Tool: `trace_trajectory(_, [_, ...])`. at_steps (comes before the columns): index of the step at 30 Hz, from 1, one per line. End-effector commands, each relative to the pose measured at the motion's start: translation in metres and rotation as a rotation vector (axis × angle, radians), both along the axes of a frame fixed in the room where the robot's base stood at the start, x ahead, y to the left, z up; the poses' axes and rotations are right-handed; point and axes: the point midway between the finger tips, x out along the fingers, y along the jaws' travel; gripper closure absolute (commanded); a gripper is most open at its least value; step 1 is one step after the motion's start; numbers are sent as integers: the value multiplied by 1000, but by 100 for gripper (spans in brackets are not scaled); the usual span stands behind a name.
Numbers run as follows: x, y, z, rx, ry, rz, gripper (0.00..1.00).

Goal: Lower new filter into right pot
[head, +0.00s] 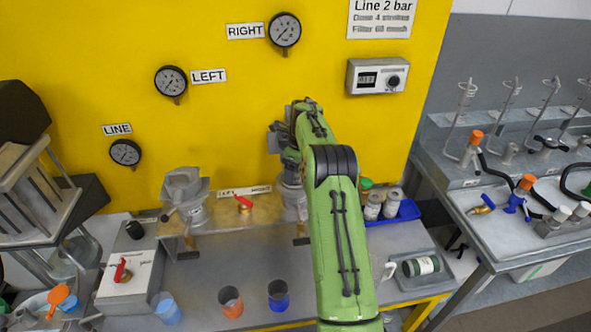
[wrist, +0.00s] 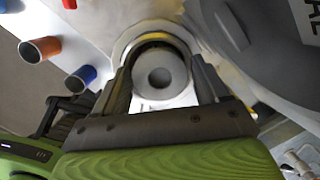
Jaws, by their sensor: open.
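In the wrist view, a pale round filter (wrist: 160,85) with a central hole sits between the two dark fingers of my gripper (wrist: 162,62). The fingers stand open on either side of it. A pale ring, seemingly the rim of the right pot (wrist: 124,42), surrounds the filter. I cannot tell how deep the filter sits. In the head view the right pot (head: 291,195) stands on the metal bench, largely hidden by my green arm. My fingertips and the filter are hidden there.
The left pot (head: 194,208) has a raised lid. A red-handled valve (head: 244,203) sits between the pots. A blue tray (head: 407,212) with pale cylinders is right of my arm. A grey tray (head: 446,277) holds a green-banded cylinder. Several cups stand in front. A large grey part (wrist: 255,50) is close by.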

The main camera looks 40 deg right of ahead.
Motion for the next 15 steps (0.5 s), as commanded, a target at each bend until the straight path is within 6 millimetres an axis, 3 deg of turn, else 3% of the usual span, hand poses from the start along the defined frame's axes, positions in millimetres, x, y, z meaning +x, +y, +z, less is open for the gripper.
trace_trajectory(1, [-13, 4, -22, 29, 64, 1, 6])
trace_trajectory(2, [-14, 4, -16, 27, 61, 0, 6])
trace_trajectory(15, [-28, 0, 116, 2, 3, -2, 6])
